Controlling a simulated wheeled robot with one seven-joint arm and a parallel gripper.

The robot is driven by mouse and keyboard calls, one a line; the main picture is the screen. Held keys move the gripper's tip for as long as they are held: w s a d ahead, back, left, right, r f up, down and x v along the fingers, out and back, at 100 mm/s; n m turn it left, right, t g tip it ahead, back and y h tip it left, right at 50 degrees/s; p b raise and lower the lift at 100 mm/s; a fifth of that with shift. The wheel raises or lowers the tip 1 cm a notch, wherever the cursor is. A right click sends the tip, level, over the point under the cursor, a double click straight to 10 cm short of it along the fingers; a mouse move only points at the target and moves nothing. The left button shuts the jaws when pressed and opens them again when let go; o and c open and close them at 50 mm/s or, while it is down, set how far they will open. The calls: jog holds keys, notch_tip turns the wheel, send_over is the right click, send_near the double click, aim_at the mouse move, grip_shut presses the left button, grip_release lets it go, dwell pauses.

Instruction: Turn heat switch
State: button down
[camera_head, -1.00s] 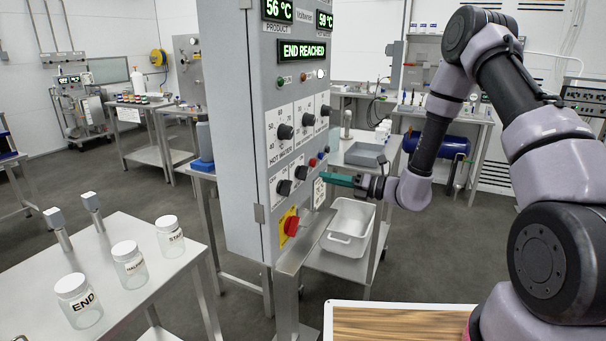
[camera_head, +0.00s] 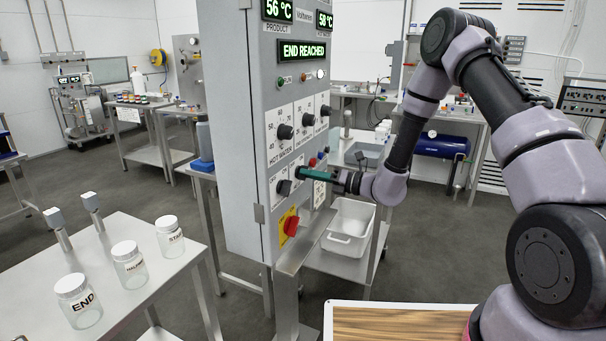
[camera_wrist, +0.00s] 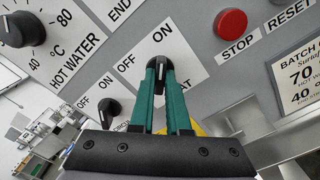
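The heat switch (camera_wrist: 160,75) is a small black knob on a white plate with OFF and ON marks. The lower label is partly hidden by my fingers, with only its end showing. My gripper (camera_head: 300,172) reaches the front of the grey control cabinet (camera_head: 233,130) from the right. In the wrist view, the green fingertips of my gripper (camera_wrist: 160,70) lie on either side of the knob. I cannot tell whether they press on it. A white mark shows on the knob, but its exact setting is unclear.
A circulation knob (camera_wrist: 110,108), a hot water dial (camera_wrist: 22,30) and a red stop button (camera_wrist: 230,22) are nearby. A red switch (camera_head: 291,226) sits below. The display (camera_head: 303,50) reads END REACHED. Labelled jars (camera_head: 78,300) stand on the left table.

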jog(key=shift+n, duration=1)
jog(key=shift+n, duration=1)
jog(key=shift+n, duration=1.1)
jog(key=shift+n, duration=1)
